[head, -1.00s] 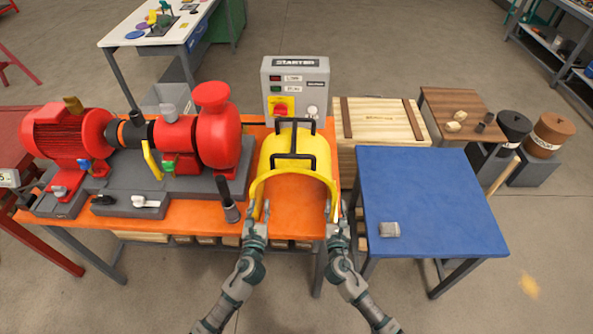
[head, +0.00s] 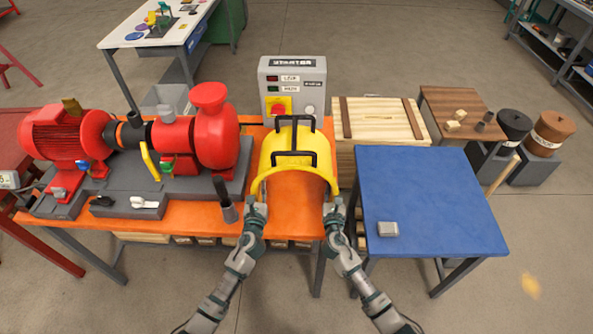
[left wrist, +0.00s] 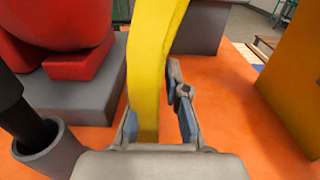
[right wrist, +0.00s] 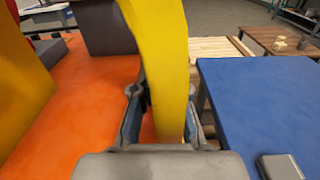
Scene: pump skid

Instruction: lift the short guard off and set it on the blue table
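The short guard (head: 305,172) is a yellow arched cover with two black handles on top. It stands over the orange table (head: 200,213), and its near rim faces me. My left gripper (head: 257,204) is at the left foot of that rim. In the left wrist view its fingers stand either side of the yellow strip (left wrist: 152,60), with a gap on the right. My right gripper (head: 332,205) is at the right foot. In the right wrist view its fingers straddle the strip (right wrist: 165,55), with a gap on the left. The blue table (head: 430,190) stands at the right.
A small grey block (head: 388,229) lies near the blue table's front left; the rest of its top is clear. A starter box (head: 293,78) stands behind the guard. A red pump (head: 212,130) and an upright grey tube (head: 228,208) are left. A wooden crate (head: 378,120) is right.

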